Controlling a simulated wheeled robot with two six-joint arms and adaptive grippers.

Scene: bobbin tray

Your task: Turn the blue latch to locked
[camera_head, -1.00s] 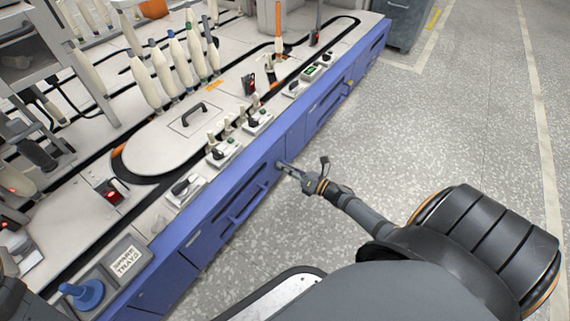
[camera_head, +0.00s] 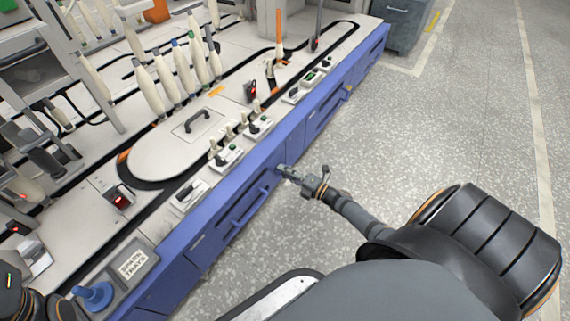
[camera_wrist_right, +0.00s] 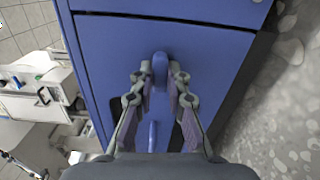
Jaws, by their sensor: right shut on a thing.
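The blue latch (camera_wrist_right: 159,68) is a small rounded lever on the blue cabinet front. In the wrist view it stands lengthwise up the picture, between the fingertips of my right gripper (camera_wrist_right: 159,76). The two fingers close on it from both sides. In the head view my right gripper (camera_head: 283,170) reaches the blue front from the right, and its fingertips hide the latch there. I cannot read any locked mark. My left gripper is out of view; only part of my left arm shows at the bottom left corner.
The speckled floor to the right is clear.

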